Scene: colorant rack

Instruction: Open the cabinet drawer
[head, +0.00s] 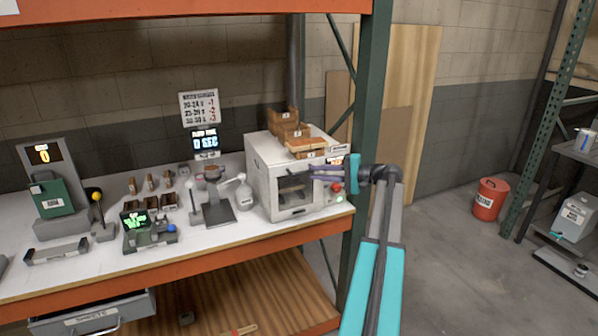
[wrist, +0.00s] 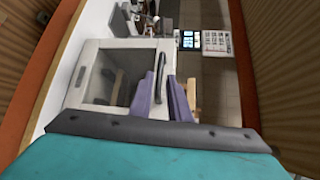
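A grey drawer (head: 125,303) with a labelled front and a pale bar handle (head: 104,331) shows under the bench at the lower left in the head view. It sticks out from under the bench edge; its lower part is cut off by the frame. My gripper (head: 314,172) is far from it, up at the front of a white cabinet-like box (head: 262,163) on the bench. In the wrist view, my two purple fingers (wrist: 164,84) stand apart on either side of the box door's dark bar handle (wrist: 161,75). I cannot tell whether they touch it. The glass door (wrist: 112,82) looks shut.
The bench (head: 60,268) carries a scale with a green container (head: 52,197), small devices and bottles. Wooden bins (head: 288,128) sit on the box. A green rack post (head: 368,90) stands close behind my arm. A red bucket (head: 489,200) stands on otherwise open floor to the right.

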